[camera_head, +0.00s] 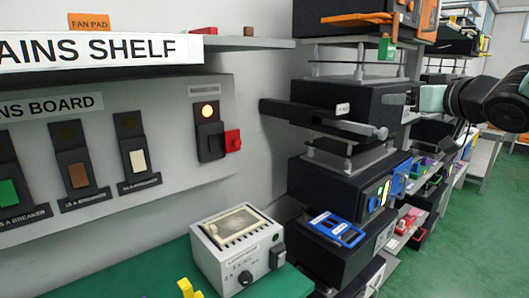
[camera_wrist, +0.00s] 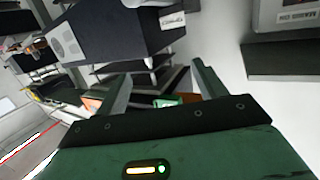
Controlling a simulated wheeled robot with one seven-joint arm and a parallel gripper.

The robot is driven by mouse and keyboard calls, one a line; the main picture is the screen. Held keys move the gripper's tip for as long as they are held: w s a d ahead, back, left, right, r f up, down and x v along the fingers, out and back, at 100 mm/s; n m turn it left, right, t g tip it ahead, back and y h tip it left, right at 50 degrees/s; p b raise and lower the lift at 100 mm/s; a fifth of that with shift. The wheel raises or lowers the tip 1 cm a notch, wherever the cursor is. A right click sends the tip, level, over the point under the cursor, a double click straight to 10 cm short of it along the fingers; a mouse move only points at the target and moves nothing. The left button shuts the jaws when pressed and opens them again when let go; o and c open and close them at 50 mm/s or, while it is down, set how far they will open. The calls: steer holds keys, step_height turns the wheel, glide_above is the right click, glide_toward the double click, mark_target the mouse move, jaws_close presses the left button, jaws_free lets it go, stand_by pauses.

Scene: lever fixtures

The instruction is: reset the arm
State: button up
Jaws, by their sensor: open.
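My arm (camera_head: 485,98) reaches in from the right edge of the head view, with dark rounded links. My gripper (camera_head: 425,99) shows there as a pale green body at the arm's end, in front of the far shelves. Its fingers are hard to make out in that view. In the wrist view my gripper (camera_wrist: 160,75) has two grey fingers spread wide, with nothing held between them. The green gripper body fills the bottom of that view. No contact between the fingers and any fixture shows.
A black stacked fixture with a grey lever bar (camera_head: 345,121) stands left of my gripper. A wall board (camera_head: 75,190) carries several breakers and a red switch (camera_head: 232,140). A grey box (camera_head: 237,245) sits on a green bench. Green floor (camera_head: 460,240) is open at right.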

steer(key=s+a+f+n+g+h, duration=0.1)
steer(key=s+a+f+g, duration=0.3)
steer(key=s+a+f, duration=0.4)
steer(key=s+a+f+g, duration=0.4)
steer(key=a+f, duration=0.2)
steer(key=f, duration=0.3)
steer(key=s+a+f+n+g+h, duration=0.1)
steer(key=s+f+g, duration=0.3)
steer(key=s, duration=0.7)
steer(key=s+a+f+n+g+h, duration=0.1)
steer(key=s+a+f+n+g, duration=0.2)
steer(key=s, duration=0.7)
step_height(320, 180, down, 2)
steer(key=shift+s+a+f+g+b, duration=0.1)
steer(key=shift+s+a+g+b, duration=0.25)
steer(key=shift+a+g+b, duration=0.1)
